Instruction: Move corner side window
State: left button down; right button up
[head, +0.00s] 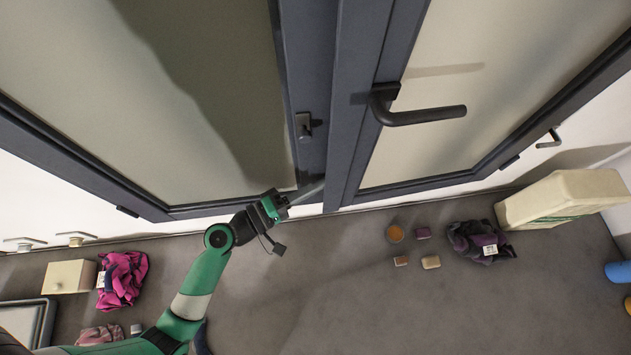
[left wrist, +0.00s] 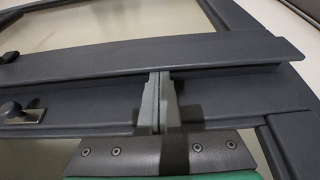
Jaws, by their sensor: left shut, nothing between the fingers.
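A corner window with dark grey frames fills the upper head view. Its left sash (head: 300,60) has a pale pane and a small latch (head: 304,125). Its right sash (head: 365,90) has a black lever handle (head: 420,115) lying roughly sideways. My left gripper (head: 316,188) is near the bottom of the upright between the sashes. In the left wrist view its grey fingers (left wrist: 160,92) are together and empty, with their tips at the edge of a dark frame bar (left wrist: 150,58). I cannot tell whether they touch it. The small latch also shows there (left wrist: 20,112). My right gripper is not in view.
On the grey floor (head: 330,270) are a magenta cloth bundle (head: 122,278), a small cream box (head: 70,276), a dark purple bundle (head: 478,241), several small blocks and a large cream box (head: 565,197). A smaller handle (head: 549,138) is at the far right. The middle floor is clear.

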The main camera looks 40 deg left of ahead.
pick_arm(q)
jog(key=s+d, duration=0.4)
jog(key=d, duration=0.1)
jog(key=shift+p, duration=0.3)
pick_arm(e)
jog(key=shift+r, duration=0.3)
pick_arm(q)
jog(key=shift+s, duration=0.1)
